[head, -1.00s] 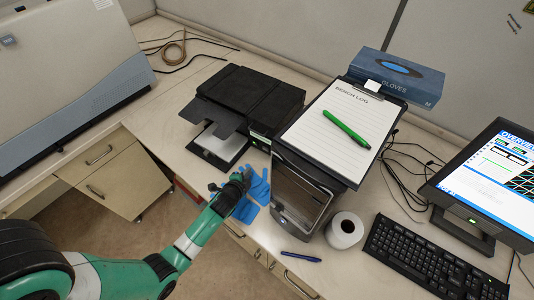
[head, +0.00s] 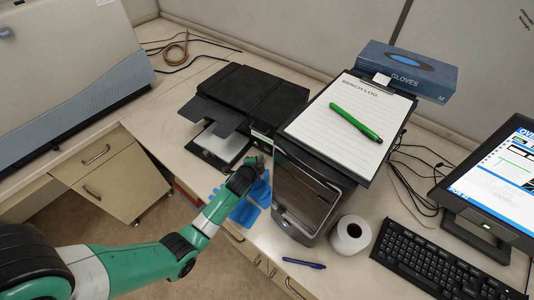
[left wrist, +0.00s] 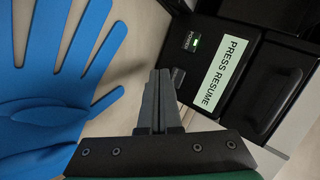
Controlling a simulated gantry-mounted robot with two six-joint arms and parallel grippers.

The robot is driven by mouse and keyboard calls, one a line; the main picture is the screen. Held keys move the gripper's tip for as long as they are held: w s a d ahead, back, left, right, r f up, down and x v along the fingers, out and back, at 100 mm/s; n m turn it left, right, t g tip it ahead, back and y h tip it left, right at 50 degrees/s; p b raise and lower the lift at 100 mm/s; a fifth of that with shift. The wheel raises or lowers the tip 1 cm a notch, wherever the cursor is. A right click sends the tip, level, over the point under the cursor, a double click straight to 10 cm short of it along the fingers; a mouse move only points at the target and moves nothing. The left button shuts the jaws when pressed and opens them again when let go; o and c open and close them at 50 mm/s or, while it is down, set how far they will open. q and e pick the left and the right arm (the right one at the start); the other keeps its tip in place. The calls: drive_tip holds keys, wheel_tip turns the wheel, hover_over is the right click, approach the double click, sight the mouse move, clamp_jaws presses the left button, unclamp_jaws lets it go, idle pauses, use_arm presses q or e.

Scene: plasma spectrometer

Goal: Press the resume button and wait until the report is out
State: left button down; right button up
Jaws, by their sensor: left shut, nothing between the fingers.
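The black printer (head: 262,97) stands on the bench in the head view, its front tray (head: 220,147) holding a pale, sheet-like surface. In the left wrist view its panel has a lit display (left wrist: 222,76) reading "PRESS RESUME" and a power button (left wrist: 191,41) with a green light. A small dark button (left wrist: 178,76) sits below the power button; its label is too small to read. My left gripper (left wrist: 160,76) is shut and empty, its tips close beside that dark button; I cannot tell whether they touch. It also shows in the head view (head: 257,164), at the printer's front corner.
Blue gloves (left wrist: 55,70) lie beside the gripper. A black computer tower (head: 305,195) with a clipboard (head: 338,120) on top stands right of the printer. A paper roll (head: 350,235), blue pen (head: 303,263), keyboard (head: 440,262) and monitor (head: 505,180) are further right.

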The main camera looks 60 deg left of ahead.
use_arm(q)
drive_tip(key=shift+w+a, duration=0.25)
drive_tip(key=shift+w, duration=0.3)
drive_tip(key=shift+w+a+b, duration=0.1)
drive_tip(key=shift+b, duration=0.2)
idle(1.4)
drive_tip(key=shift+w+a, duration=0.1)
drive_tip(key=shift+w, duration=0.2)
drive_tip(key=shift+w+a+b, duration=0.15)
drive_tip(key=shift+w+b, duration=0.15)
drive_tip(key=shift+b, duration=0.05)
idle(0.5)
drive_tip(key=shift+s+d+r+p, duration=0.15)
drive_tip(key=shift+s+d+p, duration=0.1)
drive_tip(key=shift+s+p, duration=0.35)
drive_tip(key=shift+s+d, duration=0.1)
